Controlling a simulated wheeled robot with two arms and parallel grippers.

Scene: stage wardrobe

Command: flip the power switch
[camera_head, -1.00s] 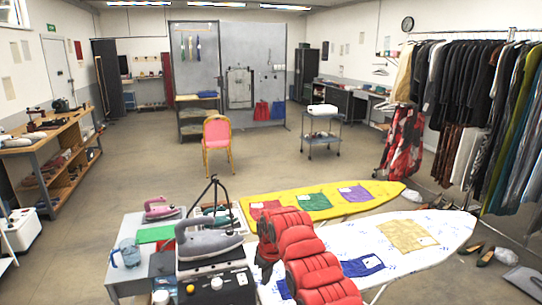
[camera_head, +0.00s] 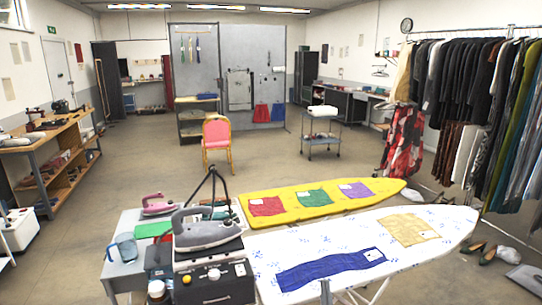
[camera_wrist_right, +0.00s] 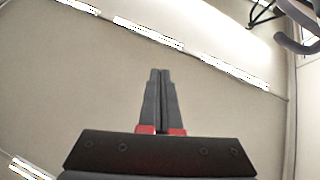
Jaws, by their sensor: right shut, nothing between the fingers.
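A black steam station box (camera_head: 226,286) stands at the bottom centre-left of the head view, with a grey iron (camera_head: 206,234) resting on top. Which part is the power switch is too small to tell. My right gripper (camera_head: 326,287) shows only as a narrow upright tip at the bottom edge, to the right of the box and apart from it. In the wrist view its fingers (camera_wrist_right: 159,88) are together, empty, pointing at the ceiling. My left gripper is out of view.
A white ironing board (camera_head: 440,222) with a blue cloth (camera_head: 330,268) lies right of the station, and a yellow board (camera_head: 385,188) lies behind it. A pink iron (camera_head: 158,204), a jug (camera_head: 122,250) and a bottle (camera_head: 158,291) stand left of the station.

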